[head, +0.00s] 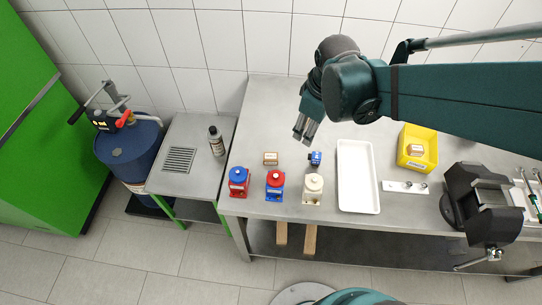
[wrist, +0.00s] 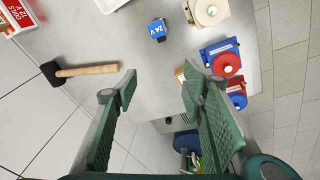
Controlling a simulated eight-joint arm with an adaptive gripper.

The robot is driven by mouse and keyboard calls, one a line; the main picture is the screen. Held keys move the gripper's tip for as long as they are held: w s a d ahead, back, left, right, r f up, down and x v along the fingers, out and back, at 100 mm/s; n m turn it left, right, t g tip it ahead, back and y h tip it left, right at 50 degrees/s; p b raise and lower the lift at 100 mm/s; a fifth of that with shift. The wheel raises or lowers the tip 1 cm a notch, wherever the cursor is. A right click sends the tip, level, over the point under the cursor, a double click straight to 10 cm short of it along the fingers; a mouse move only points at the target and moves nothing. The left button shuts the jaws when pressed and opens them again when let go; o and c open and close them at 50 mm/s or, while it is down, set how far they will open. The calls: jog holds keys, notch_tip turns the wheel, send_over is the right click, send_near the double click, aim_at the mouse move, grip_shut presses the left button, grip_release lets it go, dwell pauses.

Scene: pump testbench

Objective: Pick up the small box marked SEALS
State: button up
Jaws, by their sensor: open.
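Two small tan boxes with pale labels show in the head view; their lettering is too small to read, so I cannot tell which is marked SEALS. One small box (head: 270,158) lies on the steel bench behind the pumps. The other box (head: 416,150) sits in a yellow bin (head: 418,163). My gripper (head: 305,132) is open and empty above the bench, behind and right of the bench box. In the wrist view my gripper (wrist: 158,77) has its fingers spread, and a sliver of a tan box (wrist: 179,75) shows by the right fingertip, mostly hidden by that finger.
Blue-topped red (head: 238,182), red-topped blue (head: 275,185) and cream (head: 312,189) pumps stand in front. A blue 24 V block (wrist: 157,29) sits nearby. A hammer (wrist: 88,70) lies toward the wall. A white tray (head: 358,180) and a vise (head: 482,203) are to the right.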

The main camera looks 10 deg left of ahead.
aim_at(271, 156)
jog(key=a+f+n, duration=0.2)
jog(key=a+f, duration=0.2)
jog(key=w+a+f+n+g, duration=0.1)
jog(key=a+f+n, duration=0.1)
jog(key=a+f, duration=0.1)
jog(key=a+f+n+g, duration=0.1)
jog(key=a+f+n, duration=0.1)
jog(key=a+f, duration=0.2)
jog(key=shift+w+a+f+n+h, duration=0.25)
jog(key=shift+a+f+n+h, duration=0.05)
jog(key=shift+f+n+h, duration=0.1)
jog(key=shift+f+b, duration=0.35)
jog(key=shift+f, duration=0.9)
jog(key=shift+f, duration=0.1)
jog(key=shift+a+f, duration=0.15)
jog(key=shift+f, duration=2.35)
jog(key=c, duration=0.9)
